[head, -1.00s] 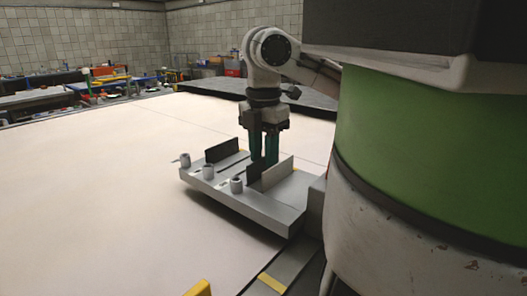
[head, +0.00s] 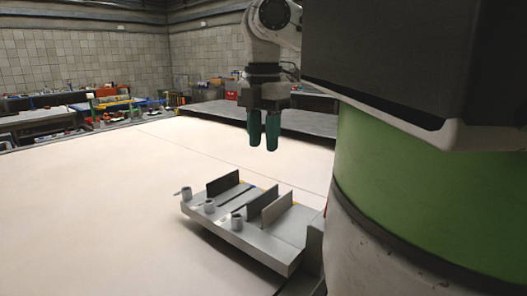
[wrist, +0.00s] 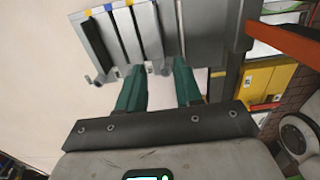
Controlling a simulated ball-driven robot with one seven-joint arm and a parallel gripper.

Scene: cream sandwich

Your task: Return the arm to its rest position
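My gripper (head: 264,132) hangs pointing down above the grey tray, clear of it, with nothing seen between its two teal fingers. In the wrist view the fingers (wrist: 158,80) stand apart with a gap between them. The grey tray (head: 240,238) has upright dark plates, slots and several small round posts along its front edge. Its slotted top also shows in the wrist view (wrist: 200,35), beyond the fingertips. The arm's wrist is upright and its upper links run out of the top of the head view.
A wide pale floor (head: 90,210) lies open to the left. A low dark platform (head: 300,120) stands behind the gripper. Cluttered workbenches (head: 40,120) line the back wall. A yellow cabinet (wrist: 262,82) and orange bar show at the right of the wrist view.

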